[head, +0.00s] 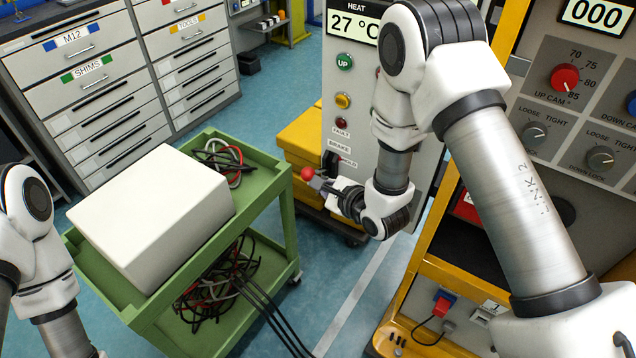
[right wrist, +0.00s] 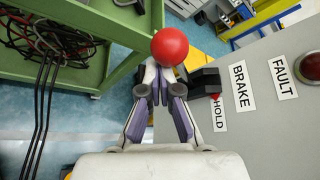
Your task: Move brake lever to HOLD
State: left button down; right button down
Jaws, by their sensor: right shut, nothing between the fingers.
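The brake lever's red ball knob (head: 308,173) sticks out from the grey panel beside the BRAKE label (head: 339,148). In the right wrist view the red knob (right wrist: 170,46) is just beyond my fingertips, and the lever's black mount (right wrist: 205,83) is at its right. The HOLD label (right wrist: 218,112) is on the panel near this mount. My right gripper (head: 324,184) is shut and empty, close to the knob; its fingers (right wrist: 159,78) meet under the ball in the wrist view. I cannot tell whether they touch it. My left gripper is out of view.
A green cart (head: 284,205) with a white box (head: 150,215) and cables stands left of my right gripper. The panel (head: 352,90) has buttons and a temperature display. A yellow-framed console (head: 590,100) stands at right. Drawer cabinets (head: 85,90) stand behind.

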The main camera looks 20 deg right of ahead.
jog(key=shift+w+r, duration=0.2)
jog(key=shift+r, duration=0.1)
jog(key=shift+f, duration=0.1)
notch_tip(320, 180, down, 4)
jog(key=b, duration=0.3)
jog(key=s+d+r, duration=0.4)
jog(key=s+d, duration=0.1)
jog(key=s, duration=0.2)
jog(key=shift+s+d+r+b, duration=0.25)
jog(key=shift+s+d+b, duration=0.1)
jog(key=shift+s, duration=0.05)
